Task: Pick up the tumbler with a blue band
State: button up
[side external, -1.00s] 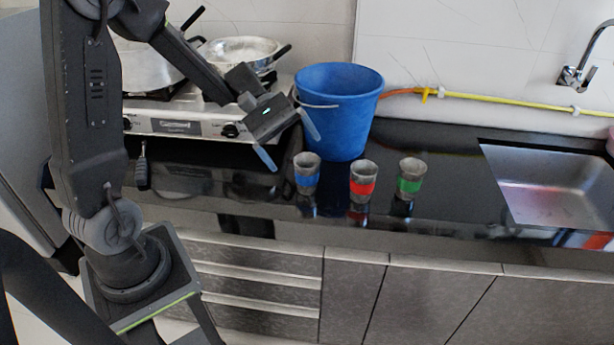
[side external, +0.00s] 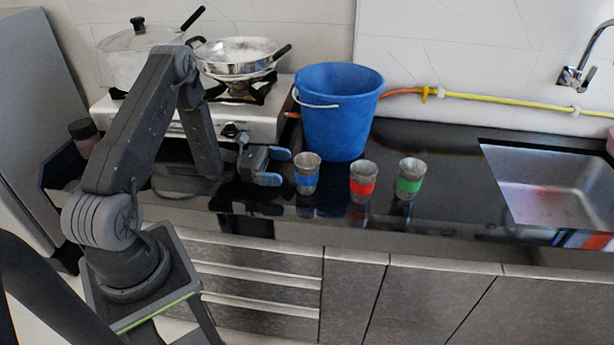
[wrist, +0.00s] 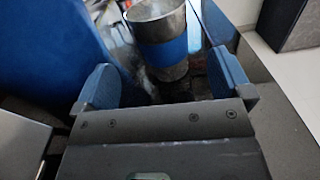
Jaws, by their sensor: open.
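The metal tumbler with a blue band (side external: 307,176) stands upright on the black counter, leftmost of three tumblers. My gripper (side external: 276,168) is open just to its left in the side view, low over the counter, with its blue-tipped fingers pointing at the tumbler. In the wrist view the blue-banded tumbler (wrist: 160,45) stands ahead, between the lines of my two open fingers (wrist: 165,85).
A tumbler with a red band (side external: 362,184) and one with a green band (side external: 410,180) stand to the right. A blue bucket (side external: 338,110) stands close behind. A stove (side external: 265,122) with pots is behind left. A sink (side external: 555,185) lies at the right.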

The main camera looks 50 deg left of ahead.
aim_at(301, 158)
jog(key=shift+w+d+f, duration=0.35)
jog(key=shift+d+f, duration=0.1)
jog(key=shift+f, duration=0.2)
jog(key=x, duration=0.6)
jog(key=shift+w+d, duration=0.15)
jog(key=c, duration=1)
jog(key=shift+r, duration=0.6)
jog(key=r, duration=0.2)
jog(key=a+r, duration=0.1)
jog(key=shift+s+r, duration=0.35)
jog(key=shift+s, duration=0.05)
jog(key=s+a+r, duration=0.4)
jog(key=a, duration=0.1)
jog(key=s+a+r, duration=0.2)
jog(key=s, duration=0.1)
jog(key=shift+s+a+r, duration=0.1)
jog(key=shift+a, duration=0.25)
